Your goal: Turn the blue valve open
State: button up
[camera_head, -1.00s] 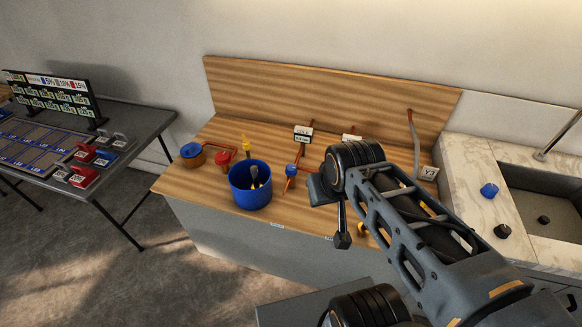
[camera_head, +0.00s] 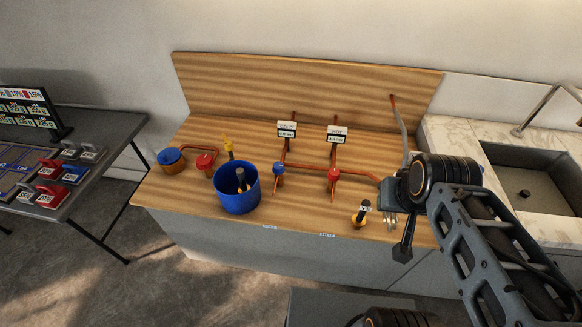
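The blue valve (camera_head: 278,169) is a small blue knob on the copper pipework (camera_head: 305,165) in the middle of the wooden bench. A red valve (camera_head: 333,175) sits on the same pipework to its right. My gripper (camera_head: 392,190) is over the right part of the bench, to the right of both valves and apart from the blue one. It is small and partly merged with the dark arm, so its fingers do not show clearly. Nothing covers the blue valve.
Two labelled meters (camera_head: 287,129) (camera_head: 337,134) stand behind the valves. A large blue bucket (camera_head: 237,199) is left of the blue valve.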

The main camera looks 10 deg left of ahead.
aim_at(278, 169)
jog(key=k, duration=0.65)
jog(key=u, duration=0.7)
jog(key=i, duration=1)
